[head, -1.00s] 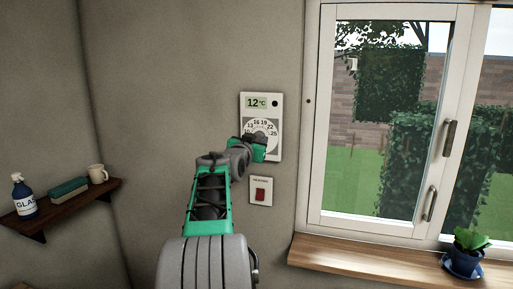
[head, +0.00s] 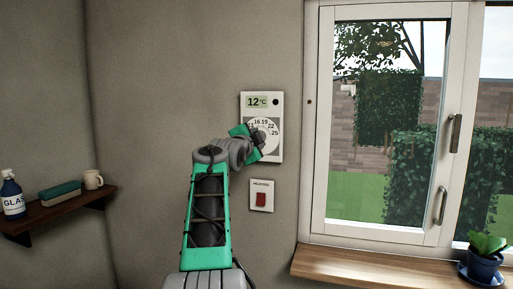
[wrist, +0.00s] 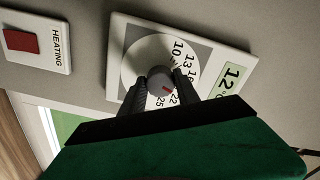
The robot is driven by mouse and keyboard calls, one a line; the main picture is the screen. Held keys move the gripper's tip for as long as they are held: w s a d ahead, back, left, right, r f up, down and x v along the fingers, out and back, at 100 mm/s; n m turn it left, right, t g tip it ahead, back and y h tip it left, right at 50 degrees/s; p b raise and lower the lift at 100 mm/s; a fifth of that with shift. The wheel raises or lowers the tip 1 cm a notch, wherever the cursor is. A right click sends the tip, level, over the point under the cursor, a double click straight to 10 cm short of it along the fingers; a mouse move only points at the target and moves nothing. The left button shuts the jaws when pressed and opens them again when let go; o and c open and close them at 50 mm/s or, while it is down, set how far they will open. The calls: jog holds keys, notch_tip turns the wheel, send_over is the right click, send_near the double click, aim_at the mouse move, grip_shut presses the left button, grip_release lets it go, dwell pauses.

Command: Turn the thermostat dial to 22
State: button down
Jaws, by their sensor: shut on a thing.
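The white thermostat (head: 277,152) hangs on the wall left of the window; its display (head: 257,101) reads 12 °C. It also shows tilted in the wrist view (wrist: 118,50). Its round white scale (wrist: 138,60) carries numbers from 10 to 25. In the wrist view my gripper (wrist: 160,85) is shut on the grey dial knob (wrist: 157,76), one dark finger on each side. A red mark on the knob sits on the side of the 22 and 25; I cannot tell its exact alignment. In the head view my gripper (head: 257,138) partly covers the scale.
A heating panel (head: 268,186) with a red switch is just below the thermostat. The window (head: 312,150) and wooden sill (head: 330,264) are at right, with a blue-potted plant (head: 482,268). A shelf (head: 70,208) at left holds a bottle, a brush-like item and a mug.

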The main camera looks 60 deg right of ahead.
jog(key=m+b, duration=0.2)
jog(key=m, duration=0.3)
dwell(0.5)
jog(key=c, duration=0.9)
grip_release()
jog(key=s+a+b, duration=0.1)
jog(key=a+b, duration=0.2)
jog(key=a, duration=0.4)
jog(key=shift+s+a, duration=0.15)
jog(key=shift+a, duration=0.2)
